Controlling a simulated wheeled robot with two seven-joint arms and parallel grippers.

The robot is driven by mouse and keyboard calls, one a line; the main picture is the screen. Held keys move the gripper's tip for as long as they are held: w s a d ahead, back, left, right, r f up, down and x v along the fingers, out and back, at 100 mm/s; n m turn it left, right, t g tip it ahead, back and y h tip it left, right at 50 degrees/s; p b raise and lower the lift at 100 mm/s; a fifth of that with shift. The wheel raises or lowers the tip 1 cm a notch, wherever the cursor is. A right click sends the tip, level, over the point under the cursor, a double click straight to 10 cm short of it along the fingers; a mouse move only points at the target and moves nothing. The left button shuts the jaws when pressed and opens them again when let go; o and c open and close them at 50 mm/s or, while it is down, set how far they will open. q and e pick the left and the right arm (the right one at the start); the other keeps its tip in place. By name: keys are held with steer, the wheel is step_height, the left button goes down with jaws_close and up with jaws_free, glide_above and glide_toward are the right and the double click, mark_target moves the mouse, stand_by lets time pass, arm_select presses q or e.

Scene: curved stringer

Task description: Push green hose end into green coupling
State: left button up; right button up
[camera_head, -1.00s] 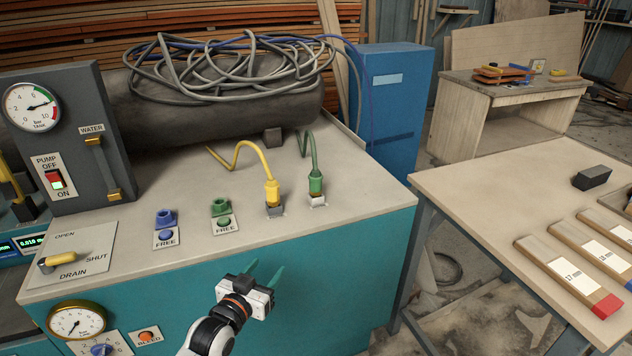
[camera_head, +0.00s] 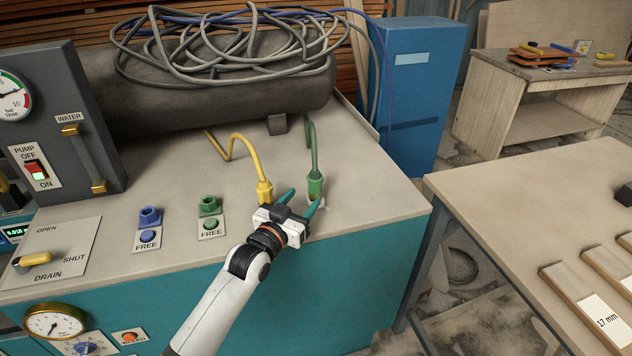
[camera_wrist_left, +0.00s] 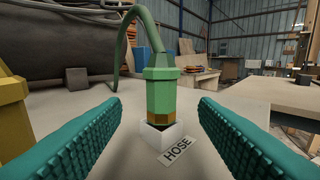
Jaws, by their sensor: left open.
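The green hose end (camera_head: 315,185) stands upright in a small holder on the bench top, its hose curving up and back. In the left wrist view the green hose end (camera_wrist_left: 161,92) stands in a white holder (camera_wrist_left: 163,137) beside a "HOSE" label, between my fingers but some way ahead of them. My left gripper (camera_head: 303,202) is open and empty, just in front of the hose end. The green coupling (camera_head: 209,205) sits further left on the bench, above a green button and a "FREE" label. My right gripper is not in view.
The yellow hose end (camera_head: 264,191) stands close left of my left gripper. A blue coupling (camera_head: 150,216) is left of the green one. A dark tank (camera_head: 200,95) with coiled hoses lies behind. Bench top is clear between coupling and tank.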

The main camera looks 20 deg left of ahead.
mark_target(312, 190)
arm_select(q)
steer(key=shift+w+d, duration=0.15)
steer(key=shift+w, duration=0.45)
steer(key=shift+w+f, duration=0.1)
steer(key=shift+w, duration=0.2)
steer(key=w, duration=0.2)
steer(key=w+d+p, duration=0.1)
steer(key=w, duration=0.1)
steer(key=shift+w+d, duration=0.1)
steer(key=shift+w, duration=0.4)
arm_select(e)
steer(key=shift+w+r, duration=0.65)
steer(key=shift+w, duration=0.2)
arm_select(q)
steer(key=shift+c, duration=1)
steer(key=c, duration=0.9)
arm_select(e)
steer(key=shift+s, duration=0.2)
